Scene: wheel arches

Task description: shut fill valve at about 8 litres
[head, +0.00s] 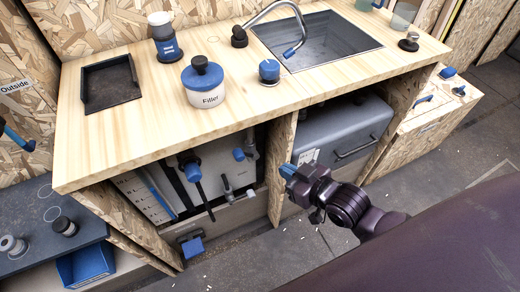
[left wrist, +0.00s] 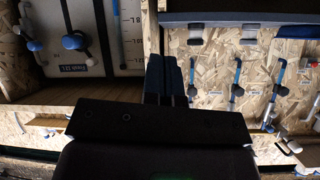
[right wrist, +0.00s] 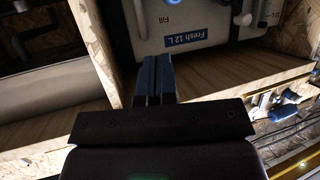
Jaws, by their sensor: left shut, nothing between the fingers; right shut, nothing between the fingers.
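The white water tank (head: 135,190) stands under the counter, with a litre scale on its left side. Its "Fresh 12 L" label (right wrist: 190,43) and a "Fill" mark (right wrist: 163,20) beside a blue ring (right wrist: 174,2) show in the right wrist view. In the head view a blue knob (head: 191,170) with a black stem and a second blue knob (head: 240,154) sit at the tank front. My left gripper (left wrist: 168,82) is shut and empty.
A wooden divider (head: 281,165) stands between the tank and a grey drawer box (head: 345,135). The counter (head: 120,120) overhangs the tank. A white filler jar (head: 205,92) and a sink (head: 318,45) are on top. Tools hang on a panel (left wrist: 215,75).

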